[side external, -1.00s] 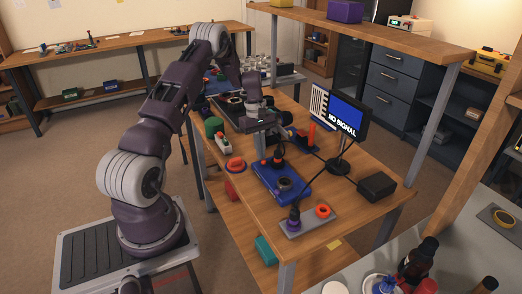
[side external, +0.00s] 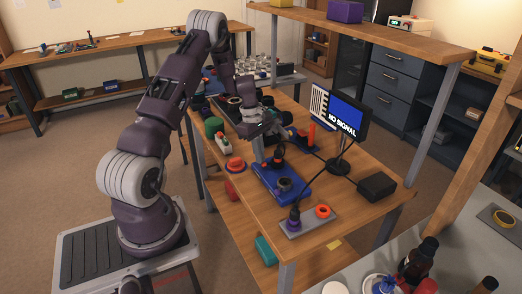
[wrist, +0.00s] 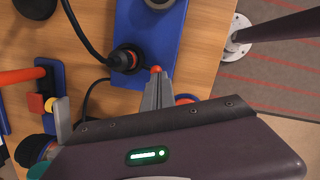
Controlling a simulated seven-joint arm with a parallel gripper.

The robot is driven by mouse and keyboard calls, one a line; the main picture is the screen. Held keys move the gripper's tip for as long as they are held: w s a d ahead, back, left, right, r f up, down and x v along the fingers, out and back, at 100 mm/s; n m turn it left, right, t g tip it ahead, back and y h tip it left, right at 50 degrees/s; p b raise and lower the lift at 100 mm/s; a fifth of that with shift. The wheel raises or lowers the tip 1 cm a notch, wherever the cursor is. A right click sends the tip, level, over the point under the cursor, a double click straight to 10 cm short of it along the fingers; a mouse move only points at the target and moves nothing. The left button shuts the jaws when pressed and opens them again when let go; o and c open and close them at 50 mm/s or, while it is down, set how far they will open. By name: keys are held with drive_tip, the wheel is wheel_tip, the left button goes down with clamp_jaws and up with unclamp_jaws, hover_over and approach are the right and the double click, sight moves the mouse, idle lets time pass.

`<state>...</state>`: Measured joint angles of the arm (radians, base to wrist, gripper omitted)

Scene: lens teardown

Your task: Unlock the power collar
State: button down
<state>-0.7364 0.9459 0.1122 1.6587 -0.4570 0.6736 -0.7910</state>
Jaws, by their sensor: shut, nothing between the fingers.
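A blue fixture (side external: 292,197) stands on the wooden bench and also shows in the wrist view (wrist: 165,35). A black plug with a red band, apparently the power collar (wrist: 124,59), is seated on it with a black cable; it also shows in the side view (side external: 278,158). My gripper (wrist: 157,76) is shut and empty, its fingertips beside the collar. A small red-orange knob (wrist: 155,69) shows right at the fingertips; whether they touch it is unclear. The side view shows my gripper (side external: 261,160) tilted, low over the fixture's far end.
A monitor reading NO SIGNAL (side external: 343,113) and a black box (side external: 377,186) stand on the right. A grey plate (side external: 309,222) with a purple-based plug and an orange ring (side external: 323,211) is nearer. A red-orange ring item (side external: 236,164) lies left. Cables cross the bench.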

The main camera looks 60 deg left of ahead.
drive_tip(key=d+n, duration=0.2)
drive_tip(key=n, duration=0.1)
drive_tip(key=shift+s+n+t, duration=0.3)
drive_tip(key=shift+d+n+y, duration=0.3)
drive_tip(key=shift+d+n, duration=0.25)
drive_tip(key=shift+n, duration=0.45)
drive_tip(key=shift+d, duration=0.1)
drive_tip(key=shift+w, duration=0.1)
